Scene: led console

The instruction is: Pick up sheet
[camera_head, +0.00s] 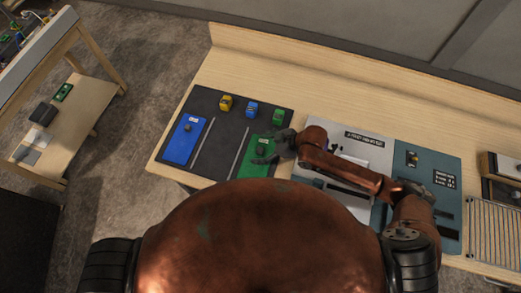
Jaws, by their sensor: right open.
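My right gripper (266,160) reaches in from the right and is open. Its fingers are over or beside the green sheet (256,169) on the dark mat (221,150). I cannot tell whether they touch it. A blue sheet (185,141) lies on the left side of the mat. A pale grey panel (356,151) with dark print lies to the right, partly hidden by my forearm. Which of these the task calls the sheet is not clear. My left gripper does not show.
Yellow (226,103), blue (252,109) and green (278,116) blocks stand along the mat's back edge. A blue-grey panel (446,215) and a ribbed tray (494,235) lie to the right. The wooden table (300,85) is clear behind the mat. A shelf unit (78,105) stands at left.

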